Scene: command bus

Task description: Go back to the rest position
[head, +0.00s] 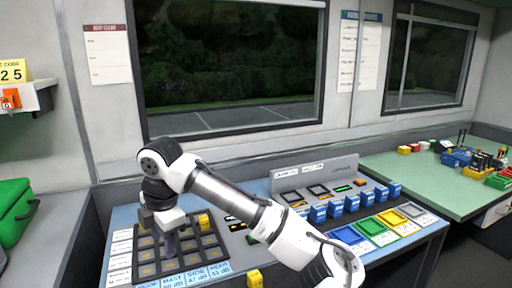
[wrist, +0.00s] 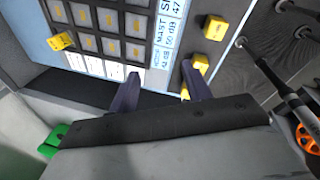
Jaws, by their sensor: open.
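My gripper (head: 170,246) is over the dark grid panel (head: 146,271) at the left end of the blue desk. In the wrist view my gripper (wrist: 160,88) has its two purple fingers spread apart with nothing between them. One yellow block (head: 206,222) is on the grid's far right corner. Another yellow block (head: 255,278) is at the desk's front edge. The wrist view shows one yellow block (wrist: 62,41) at the grid and two others beside the printed labels, one upper (wrist: 215,28) and one lower (wrist: 200,63). My arm hides part of the desk and grid.
Several blue bins (head: 335,208) and coloured trays (head: 371,227) stand on the desk's right side. A green table (head: 425,178) with tools is at the right. A green case (head: 14,208) and a wall shelf (head: 28,98) are at the left. Windows are behind the desk.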

